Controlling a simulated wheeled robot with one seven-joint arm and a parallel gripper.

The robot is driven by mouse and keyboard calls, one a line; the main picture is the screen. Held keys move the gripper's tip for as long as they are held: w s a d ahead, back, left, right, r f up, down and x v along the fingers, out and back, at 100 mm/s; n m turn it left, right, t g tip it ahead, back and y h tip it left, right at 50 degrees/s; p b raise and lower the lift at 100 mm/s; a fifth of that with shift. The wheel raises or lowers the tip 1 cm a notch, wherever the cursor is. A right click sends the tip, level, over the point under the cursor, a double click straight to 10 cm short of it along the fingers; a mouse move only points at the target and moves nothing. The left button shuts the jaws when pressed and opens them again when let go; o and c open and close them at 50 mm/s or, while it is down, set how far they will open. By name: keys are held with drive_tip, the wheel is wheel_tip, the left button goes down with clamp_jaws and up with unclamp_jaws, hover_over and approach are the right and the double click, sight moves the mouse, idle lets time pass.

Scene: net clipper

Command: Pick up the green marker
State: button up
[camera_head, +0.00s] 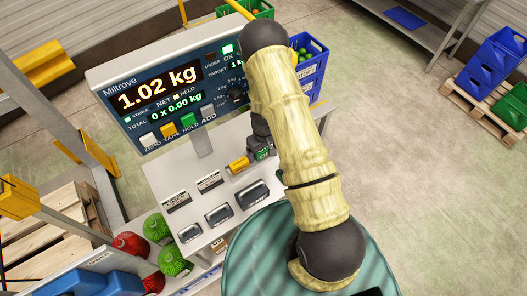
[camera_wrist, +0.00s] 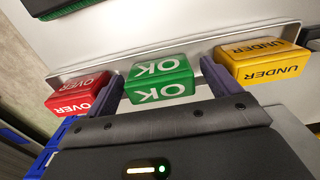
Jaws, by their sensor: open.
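The green marker (camera_wrist: 160,78) is a block with white "OK" lettering on its faces. In the wrist view it sits in a shallow metal tray (camera_wrist: 205,45), between the two dark fingers of my gripper (camera_wrist: 158,80). The fingers are apart, one on each side of it, with a narrow gap seen at the right; contact at the left is hard to tell. In the head view the green marker (camera_head: 263,154) shows small beside my gripper, partly covered by my arm.
A red "OVER" marker (camera_wrist: 76,94) lies just left of my gripper and a yellow "UNDER" marker (camera_wrist: 262,62) just right. The scale display (camera_head: 165,95) reads 1.02 kg. Dark label devices (camera_head: 219,214) lie on the counter. Red and green net bags (camera_head: 174,260) stand below left.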

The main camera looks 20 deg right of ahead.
drive_tip(key=shift+c, duration=0.4)
drive_tip(key=c, duration=1)
drive_tip(key=shift+r, duration=0.15)
drive_tip(key=shift+r+b, duration=0.35)
drive_tip(key=shift+r, duration=0.15)
wheel_tip(320, 180, up, 5)
drive_tip(key=shift+r+b, duration=0.1)
drive_tip(key=shift+b, duration=0.9)
drive_tip(key=s+d+b, duration=0.1)
drive_tip(key=s+b, duration=0.1)
drive_tip(key=s, duration=0.2)
drive_tip(key=s+d+b, duration=0.2)
drive_tip(key=s, duration=0.3)
drive_tip(key=s+d+b, duration=0.1)
drive_tip(key=s+b, duration=0.1)
drive_tip(key=s, duration=0.3)
drive_tip(key=shift+d+r, duration=0.15)
drive_tip(key=shift+d, duration=0.15)
drive_tip(key=shift+s+d+r+p, duration=0.2)
drive_tip(key=shift+s+r+p, duration=0.1)
drive_tip(key=shift+p, duration=0.55)
